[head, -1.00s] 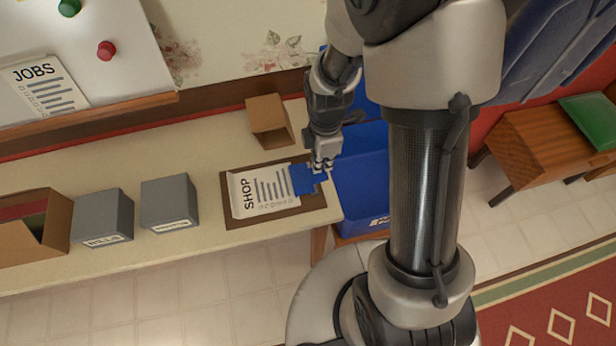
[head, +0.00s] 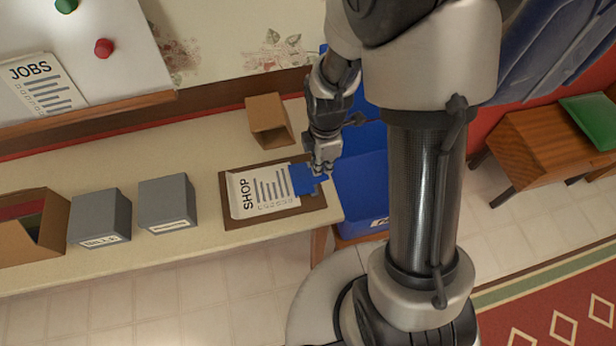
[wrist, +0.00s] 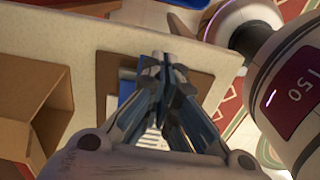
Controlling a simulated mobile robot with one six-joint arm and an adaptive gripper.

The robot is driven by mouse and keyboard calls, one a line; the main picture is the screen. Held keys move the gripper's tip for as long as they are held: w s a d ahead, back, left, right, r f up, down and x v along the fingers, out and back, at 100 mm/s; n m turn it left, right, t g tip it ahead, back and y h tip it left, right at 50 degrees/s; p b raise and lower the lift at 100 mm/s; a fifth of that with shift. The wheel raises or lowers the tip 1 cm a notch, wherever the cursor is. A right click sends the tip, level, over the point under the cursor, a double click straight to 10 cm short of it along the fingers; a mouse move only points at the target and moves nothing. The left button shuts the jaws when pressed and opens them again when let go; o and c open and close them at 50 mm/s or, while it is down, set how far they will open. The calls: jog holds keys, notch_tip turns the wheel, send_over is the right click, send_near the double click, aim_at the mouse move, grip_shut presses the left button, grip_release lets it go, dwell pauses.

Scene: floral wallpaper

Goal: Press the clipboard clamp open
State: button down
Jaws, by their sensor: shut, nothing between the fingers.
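The brown clipboard (head: 290,208) lies flat on the cream bench, holding a white paper headed SHOP (head: 262,191). Its blue clamp (head: 302,180) is at the right end of the board. My gripper (head: 321,170) is shut and empty, with its fingertips at the clamp's right side; I cannot tell whether they touch it. In the wrist view my gripper (wrist: 160,58) points over the brown board (wrist: 196,75). A piece of blue, likely the clamp (wrist: 125,91), shows left of the fingers, which hide the rest.
A blue bin (head: 362,185) stands just off the bench's right end. An open cardboard box (head: 270,121) sits behind the clipboard. Two grey boxes (head: 167,204) and another open cardboard box (head: 30,230) stand to the left. A whiteboard (head: 115,75) is on the wall.

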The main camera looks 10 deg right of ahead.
jog(key=shift+f, duration=0.5)
jog(key=shift+r, duration=0.15)
jog(key=shift+r+p, duration=2.7)
jog(key=shift+r, duration=0.7)
jog(key=s+r+m+t, duration=0.15)
jog(key=r+m, duration=0.25)
jog(key=r, duration=0.4)
jog(key=s+r+m+t, duration=0.1)
jog(key=s+r+m, duration=0.2)
jog(key=r+m, duration=0.35)
jog(key=s+r+m+t, duration=0.2)
jog(key=s+r+m, duration=0.5)
jog(key=s+r, duration=0.2)
jog(key=shift+s+r, duration=0.4)
jog(key=shift+s, duration=0.4)
